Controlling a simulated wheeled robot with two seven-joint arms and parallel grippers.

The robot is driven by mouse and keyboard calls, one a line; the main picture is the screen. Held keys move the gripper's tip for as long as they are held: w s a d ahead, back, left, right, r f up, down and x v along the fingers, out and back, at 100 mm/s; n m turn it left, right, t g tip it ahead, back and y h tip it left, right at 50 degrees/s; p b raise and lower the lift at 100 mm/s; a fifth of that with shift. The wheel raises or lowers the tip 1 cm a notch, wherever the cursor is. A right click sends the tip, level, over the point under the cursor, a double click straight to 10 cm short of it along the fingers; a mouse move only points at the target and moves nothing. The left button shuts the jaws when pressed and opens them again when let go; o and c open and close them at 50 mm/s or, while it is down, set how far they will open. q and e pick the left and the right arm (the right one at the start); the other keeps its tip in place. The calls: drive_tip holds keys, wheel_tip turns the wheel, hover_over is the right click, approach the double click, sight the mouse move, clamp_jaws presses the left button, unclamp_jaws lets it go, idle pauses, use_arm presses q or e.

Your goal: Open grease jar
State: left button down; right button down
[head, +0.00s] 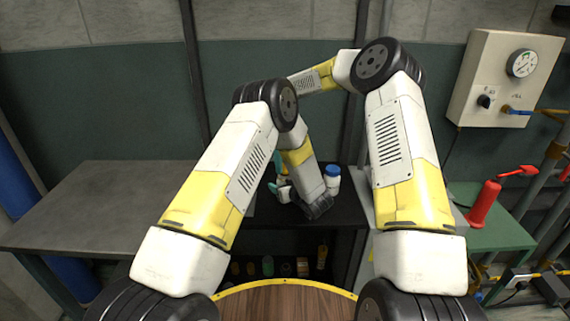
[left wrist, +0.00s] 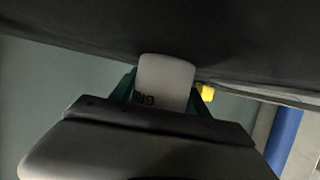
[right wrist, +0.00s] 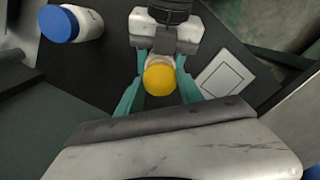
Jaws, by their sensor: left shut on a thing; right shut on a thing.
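The grease jar is white with printed letters, and its body (left wrist: 165,82) sits between the teal fingers of my left gripper (left wrist: 165,98), which is shut on it. Its round yellow lid (right wrist: 159,79) faces the right wrist camera. My right gripper (right wrist: 158,88) has its teal fingers on either side of the yellow lid and is shut on it. In the head view the arms overlap, and the jar is mostly hidden behind them. From the pictures I cannot tell whether the lid has turned.
A white jar with a blue lid (head: 332,174) stands on the dark table, just right of the left arm. It also shows in the right wrist view (right wrist: 72,24). A white card-like square (right wrist: 224,76) lies right of the jaws. A grey table (head: 95,205) at left is bare.

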drive_tip(key=shift+r, duration=2.05)
use_arm(q)
drive_tip(key=shift+c, duration=2.3)
unclamp_jaws()
